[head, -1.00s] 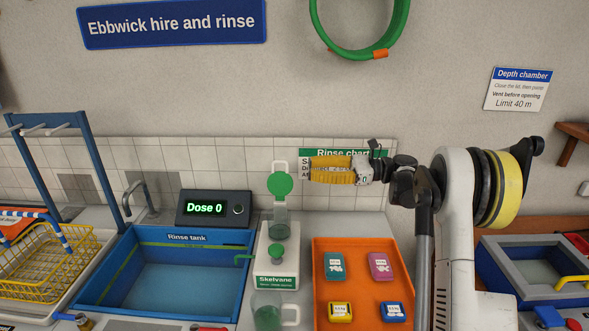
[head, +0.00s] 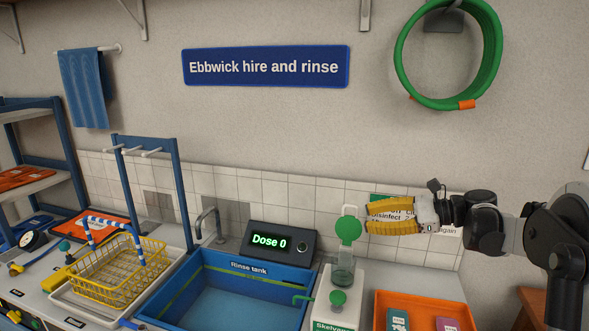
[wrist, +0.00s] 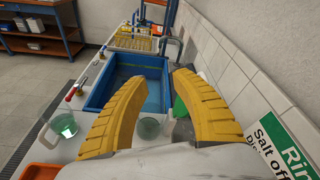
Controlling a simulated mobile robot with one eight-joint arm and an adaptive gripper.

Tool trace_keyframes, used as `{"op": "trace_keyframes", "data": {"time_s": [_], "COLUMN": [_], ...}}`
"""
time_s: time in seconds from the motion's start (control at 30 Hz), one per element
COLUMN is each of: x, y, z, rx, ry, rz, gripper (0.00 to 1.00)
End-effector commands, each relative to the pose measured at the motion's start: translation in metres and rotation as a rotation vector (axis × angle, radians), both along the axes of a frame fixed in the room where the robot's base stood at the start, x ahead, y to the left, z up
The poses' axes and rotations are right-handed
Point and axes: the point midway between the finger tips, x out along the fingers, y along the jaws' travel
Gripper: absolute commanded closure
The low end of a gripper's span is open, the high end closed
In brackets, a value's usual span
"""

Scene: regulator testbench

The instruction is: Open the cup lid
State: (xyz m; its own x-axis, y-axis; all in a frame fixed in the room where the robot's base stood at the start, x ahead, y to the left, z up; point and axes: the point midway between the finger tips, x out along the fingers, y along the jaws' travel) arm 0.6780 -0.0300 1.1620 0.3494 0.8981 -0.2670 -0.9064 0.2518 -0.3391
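A clear cup (head: 343,272) holding some greenish liquid sits on top of the white Skelvane unit (head: 336,303). Its round green lid (head: 348,230) stands upright above the rim, swung up, with a small white loop at its top. My gripper (head: 367,214) points left just right of the lid, slightly higher than its middle; the two seem apart. In the wrist view my yellow fingers (wrist: 162,79) are spread with nothing between them. There the cup (wrist: 150,127) shows between the fingers, and the green lid (wrist: 180,107) is mostly hidden by the right finger.
The blue rinse tank (head: 190,291) lies left of the unit, with the Dose 0 display (head: 279,244) behind it. An orange tray (head: 415,297) with colored packets is at right. A handled jug (wrist: 62,125) shows in the wrist view. The tiled wall (head: 300,200) is close behind the gripper.

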Motion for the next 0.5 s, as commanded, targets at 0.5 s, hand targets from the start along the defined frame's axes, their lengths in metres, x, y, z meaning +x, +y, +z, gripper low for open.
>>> {"op": "trace_keyframes", "data": {"time_s": [0.5], "x": [-0.203], "y": [0.074], "z": [-0.031], "rx": [-1.062], "ry": [-0.554], "rz": [0.372], "gripper": [0.69]}}
